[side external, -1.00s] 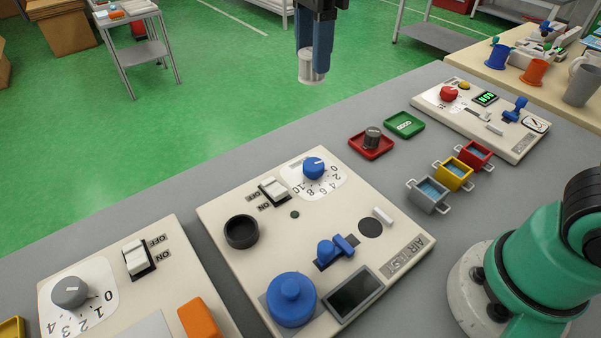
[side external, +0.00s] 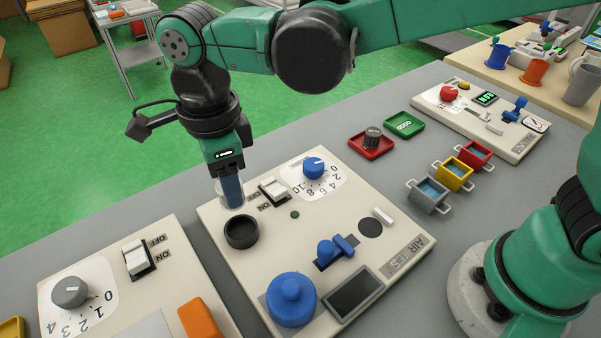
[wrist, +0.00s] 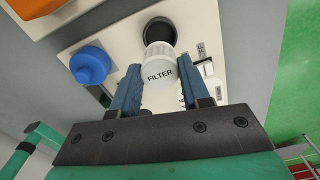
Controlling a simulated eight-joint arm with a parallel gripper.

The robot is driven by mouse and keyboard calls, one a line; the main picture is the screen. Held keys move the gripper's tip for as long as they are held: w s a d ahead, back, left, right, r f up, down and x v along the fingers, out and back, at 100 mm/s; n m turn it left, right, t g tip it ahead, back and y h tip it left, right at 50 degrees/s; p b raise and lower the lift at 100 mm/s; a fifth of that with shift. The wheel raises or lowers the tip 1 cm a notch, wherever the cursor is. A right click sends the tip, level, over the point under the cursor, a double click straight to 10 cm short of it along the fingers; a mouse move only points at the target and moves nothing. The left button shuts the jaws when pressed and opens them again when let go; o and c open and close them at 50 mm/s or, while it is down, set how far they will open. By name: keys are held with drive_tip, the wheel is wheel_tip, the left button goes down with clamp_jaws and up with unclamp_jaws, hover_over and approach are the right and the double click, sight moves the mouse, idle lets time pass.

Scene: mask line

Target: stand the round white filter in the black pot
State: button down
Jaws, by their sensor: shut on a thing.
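The round white filter (wrist: 159,64), marked FILTER, sits between the two blue fingers of my gripper (side external: 232,202). In the side view the filter (side external: 224,196) is partly hidden by a finger. My gripper points down and is shut on it. The black pot (side external: 241,232) is a round, open cup on the cream panel. The filter is above and just behind the pot in the side view. In the wrist view the filter overlaps the near rim of the pot (wrist: 159,29). I cannot tell the exact gap between them.
The cream panel (side external: 281,226) also carries a white switch (side external: 274,190) close to my gripper, a blue dial (side external: 313,168), a blue lever (side external: 335,249) and a large blue knob (side external: 291,297). Small trays and coloured pots stand to the right.

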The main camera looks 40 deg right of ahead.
wheel_tip(320, 180, down, 7)
drive_tip(key=shift+f, duration=0.2)
drive_tip(key=shift+f, duration=0.1)
drive_tip(key=shift+c, duration=2.1)
unclamp_jaws()
